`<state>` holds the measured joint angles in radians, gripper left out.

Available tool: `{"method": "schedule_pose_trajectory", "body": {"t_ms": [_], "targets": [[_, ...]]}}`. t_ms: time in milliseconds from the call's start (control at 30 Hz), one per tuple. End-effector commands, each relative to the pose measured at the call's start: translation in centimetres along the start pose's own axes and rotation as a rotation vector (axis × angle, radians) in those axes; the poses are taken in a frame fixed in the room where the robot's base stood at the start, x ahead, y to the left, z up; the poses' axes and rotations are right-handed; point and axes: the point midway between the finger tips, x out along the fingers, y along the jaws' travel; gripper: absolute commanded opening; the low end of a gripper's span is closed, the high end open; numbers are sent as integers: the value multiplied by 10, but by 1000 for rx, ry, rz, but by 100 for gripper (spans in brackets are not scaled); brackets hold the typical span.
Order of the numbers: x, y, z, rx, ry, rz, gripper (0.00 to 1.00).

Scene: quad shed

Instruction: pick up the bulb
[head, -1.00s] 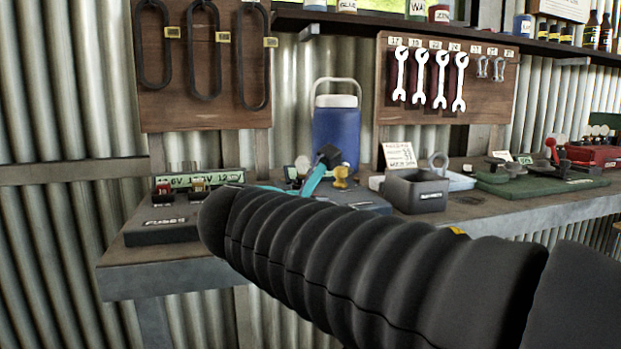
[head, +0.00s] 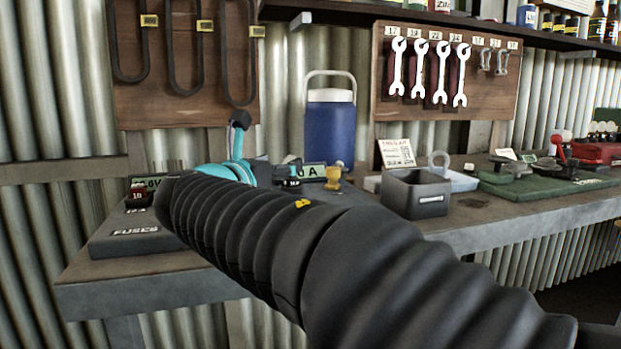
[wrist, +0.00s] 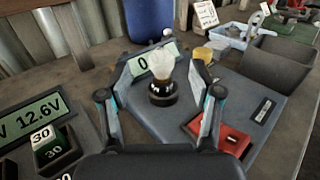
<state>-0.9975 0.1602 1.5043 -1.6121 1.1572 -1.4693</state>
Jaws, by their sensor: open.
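The bulb (wrist: 161,62) is a clear, pale glass bulb. In the wrist view it stands upright in a round dark holder (wrist: 162,93) on a blue-grey panel. My gripper (wrist: 160,80) is open, with one finger to the left of the bulb and one to the right. The bulb shows between the fingers with gaps on both sides, and I see no contact. How far the fingertips are from it in depth is unclear. In the head view my arm covers most of the gripper, and I cannot make out the bulb.
A meter display reading 0 A (head: 312,172) stands behind the holder. A yellow piece (head: 333,176) and a grey bin (head: 416,193) are to the right. A red block (wrist: 218,138) lies near the right finger. The fuses panel (head: 136,232) is left, and a blue cooler (head: 330,122) stands behind.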

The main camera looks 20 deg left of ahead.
Motion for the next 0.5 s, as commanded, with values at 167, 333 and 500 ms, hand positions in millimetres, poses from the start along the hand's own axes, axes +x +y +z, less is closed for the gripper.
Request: {"method": "schedule_pose_trajectory", "body": {"t_ms": [167,333,500], "targets": [[8,0,-1,0,0,-1,64],[29,-1,-4,-1,0,-3,64],[51,-2,-4,0,0,-2,64]]}}
